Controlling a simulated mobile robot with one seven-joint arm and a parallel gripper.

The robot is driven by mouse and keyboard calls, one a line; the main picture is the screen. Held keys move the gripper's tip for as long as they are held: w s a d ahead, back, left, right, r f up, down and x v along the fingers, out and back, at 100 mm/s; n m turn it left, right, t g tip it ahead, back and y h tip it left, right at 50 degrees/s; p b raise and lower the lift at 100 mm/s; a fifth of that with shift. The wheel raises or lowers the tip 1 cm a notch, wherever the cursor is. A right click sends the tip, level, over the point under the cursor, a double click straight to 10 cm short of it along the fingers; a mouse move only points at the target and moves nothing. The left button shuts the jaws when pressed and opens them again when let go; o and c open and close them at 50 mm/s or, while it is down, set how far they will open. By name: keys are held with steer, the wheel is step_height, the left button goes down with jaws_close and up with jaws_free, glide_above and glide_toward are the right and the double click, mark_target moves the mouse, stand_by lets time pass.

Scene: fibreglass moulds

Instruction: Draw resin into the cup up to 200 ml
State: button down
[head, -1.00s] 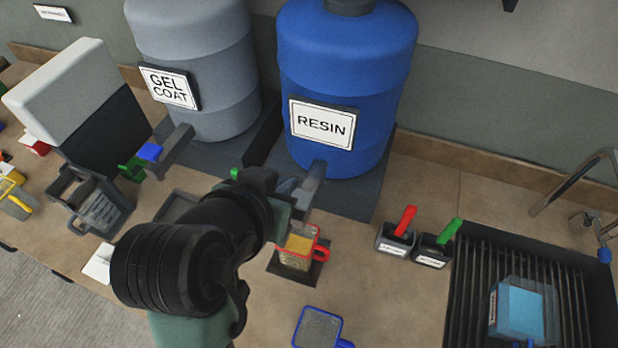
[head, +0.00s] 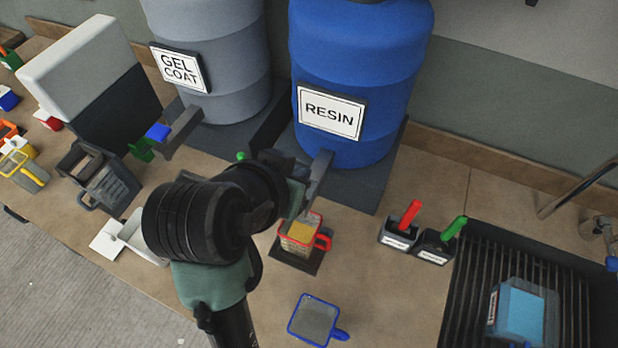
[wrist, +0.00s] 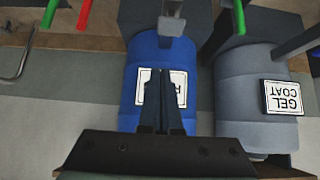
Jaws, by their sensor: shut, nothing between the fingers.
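The blue resin drum (head: 360,45) stands at the back with its RESIN label facing out. Its grey tap (head: 318,177) reaches forward from the drum's foot; it also shows in the wrist view (wrist: 172,26). A clear cup (head: 298,249) with red rim and handle stands upright below the tap on a dark pad. Yellow shows inside it; I cannot read the level against any marks. My gripper (wrist: 163,82) is shut and empty, its fingers in front of the drum's label in the wrist view. In the head view my arm hides most of it beside the tap.
The grey gel coat drum (head: 215,60) stands left of the resin drum. A blue-rimmed cup (head: 315,320) stands in front. Two small dark containers with red (head: 410,213) and green (head: 455,228) handles stand right, beside a grated sink (head: 470,290). Bare counter lies between.

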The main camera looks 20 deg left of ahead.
steer(key=x, duration=0.5)
steer(key=shift+w+f+p, duration=0.25)
steer(key=shift+p, duration=0.15)
step_height(320, 180, down, 3)
steer(key=shift+f+p, duration=0.15)
steer(key=shift+p, duration=0.2)
steer(key=shift+f, duration=0.35)
step_height(320, 180, down, 2)
steer(key=shift+f+b, duration=0.15)
steer(key=shift+b, duration=0.45)
steer(key=shift+s, duration=0.1)
steer(key=shift+s+f, duration=0.1)
steer(key=shift+f, duration=0.1)
